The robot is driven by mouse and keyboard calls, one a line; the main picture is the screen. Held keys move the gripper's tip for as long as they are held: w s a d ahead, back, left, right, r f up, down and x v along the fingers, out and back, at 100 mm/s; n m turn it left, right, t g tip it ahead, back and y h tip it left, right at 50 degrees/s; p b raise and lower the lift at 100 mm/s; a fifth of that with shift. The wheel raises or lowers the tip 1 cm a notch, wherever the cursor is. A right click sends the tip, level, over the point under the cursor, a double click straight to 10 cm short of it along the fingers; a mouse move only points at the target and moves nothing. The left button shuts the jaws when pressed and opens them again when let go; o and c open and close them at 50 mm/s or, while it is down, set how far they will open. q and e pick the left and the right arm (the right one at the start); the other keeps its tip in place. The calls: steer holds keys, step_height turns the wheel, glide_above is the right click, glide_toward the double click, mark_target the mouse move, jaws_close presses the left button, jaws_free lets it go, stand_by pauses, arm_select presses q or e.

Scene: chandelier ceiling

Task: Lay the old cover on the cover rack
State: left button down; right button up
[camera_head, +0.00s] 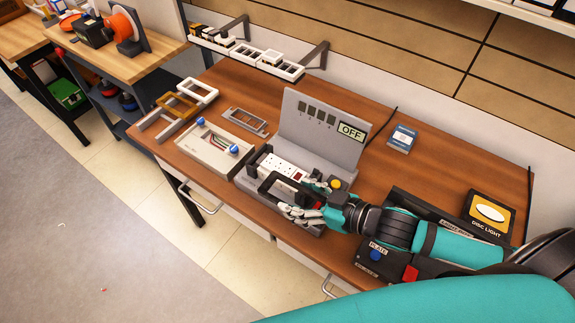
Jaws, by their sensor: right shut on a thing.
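My right gripper (303,197) reaches in from the right and is shut on a dark frame-shaped cover (266,187). The cover is at the front of the grey test stand (322,129), just before the white socket strip (283,168). The fingers hide part of it, and I cannot tell if it touches the stand. A rack with a tan frame and a white frame (199,91) stands at the table's left end; it looks like the cover rack. My left gripper is not in view.
A light tray (216,149) with blue knobs and a grey slotted frame (246,122) lie between rack and stand. The stand's sign reads OFF. A wall shelf (265,62) holds white pieces. A disc light box (489,212) is at the right.

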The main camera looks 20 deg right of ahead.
mark_target(289, 171)
steer(key=w, duration=0.3)
steer(key=w+p, duration=0.1)
steer(key=w, duration=0.2)
steer(key=w+p, duration=0.1)
steer(key=w, duration=0.2)
steer(key=shift+w+d+f, duration=0.35)
steer(key=shift+d+f, duration=0.05)
steer(key=shift+w+f+p, duration=0.25)
steer(key=shift+w+p, duration=0.05)
steer(key=shift+w, duration=0.6)
step_height(289, 171, down, 2)
steer(key=shift+f+p, duration=0.1)
steer(key=shift+p, duration=0.55)
steer(key=shift+s+f, duration=0.2)
steer(key=shift+f, duration=0.2)
steer(key=shift+c, duration=0.2)
steer(key=o, duration=1.2)
steer(key=shift+w+d, duration=0.1)
steer(key=shift+w, duration=0.05)
steer(key=shift+c, duration=0.2)
